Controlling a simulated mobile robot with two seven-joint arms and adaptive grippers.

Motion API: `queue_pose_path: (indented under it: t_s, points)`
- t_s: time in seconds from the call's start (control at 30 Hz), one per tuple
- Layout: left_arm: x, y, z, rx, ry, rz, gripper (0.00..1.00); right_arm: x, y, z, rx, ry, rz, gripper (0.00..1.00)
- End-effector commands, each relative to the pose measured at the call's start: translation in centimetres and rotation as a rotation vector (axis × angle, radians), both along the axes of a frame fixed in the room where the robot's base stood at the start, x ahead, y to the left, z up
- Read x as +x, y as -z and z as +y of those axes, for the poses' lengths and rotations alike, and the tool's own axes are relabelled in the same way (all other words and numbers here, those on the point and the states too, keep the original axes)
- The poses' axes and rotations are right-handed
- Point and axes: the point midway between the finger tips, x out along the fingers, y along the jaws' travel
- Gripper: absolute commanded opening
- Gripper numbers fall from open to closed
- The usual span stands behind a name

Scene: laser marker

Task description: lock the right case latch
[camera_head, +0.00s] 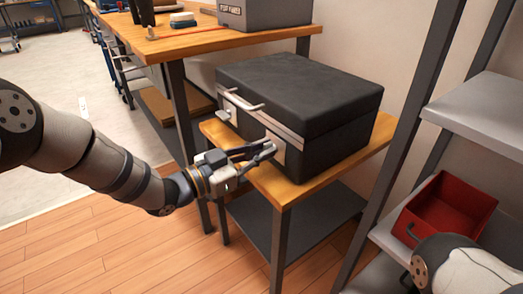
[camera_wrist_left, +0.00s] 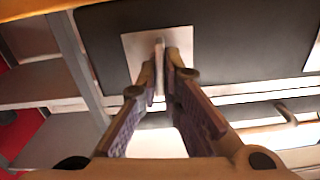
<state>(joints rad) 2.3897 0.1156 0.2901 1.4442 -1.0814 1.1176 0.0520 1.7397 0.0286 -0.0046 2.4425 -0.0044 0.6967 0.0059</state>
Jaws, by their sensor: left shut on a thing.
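A black case (camera_head: 335,115) with a light metal band stands closed on a small wooden-topped table. Its right case latch (camera_head: 279,146) has a pale metal plate on the front face. In the left wrist view, the latch plate (camera_wrist_left: 134,48) and a narrow upright lever (camera_wrist_left: 159,55) show close up. My left gripper (camera_head: 268,151) reaches the latch from the front. Its fingertips (camera_wrist_left: 170,68) are closed together on the lever, partly hiding it. The latch's exact lock position cannot be told. My right gripper is out of view.
The small table (camera_head: 282,188) has a bare front strip. A wooden workbench (camera_head: 200,42) with a grey box (camera_head: 265,12) stands behind left. At right, a metal shelf rack (camera_head: 485,105) holds a red bin (camera_head: 455,205).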

Motion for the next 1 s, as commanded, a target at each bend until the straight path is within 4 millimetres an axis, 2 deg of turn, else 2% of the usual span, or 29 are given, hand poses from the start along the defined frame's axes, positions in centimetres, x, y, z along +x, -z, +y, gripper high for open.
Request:
queue_pose_path:
  t_s: [1.0]
  points:
    - [-0.4,0.2,-0.3,0.557,0.002,-0.762,0.0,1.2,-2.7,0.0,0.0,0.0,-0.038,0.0]
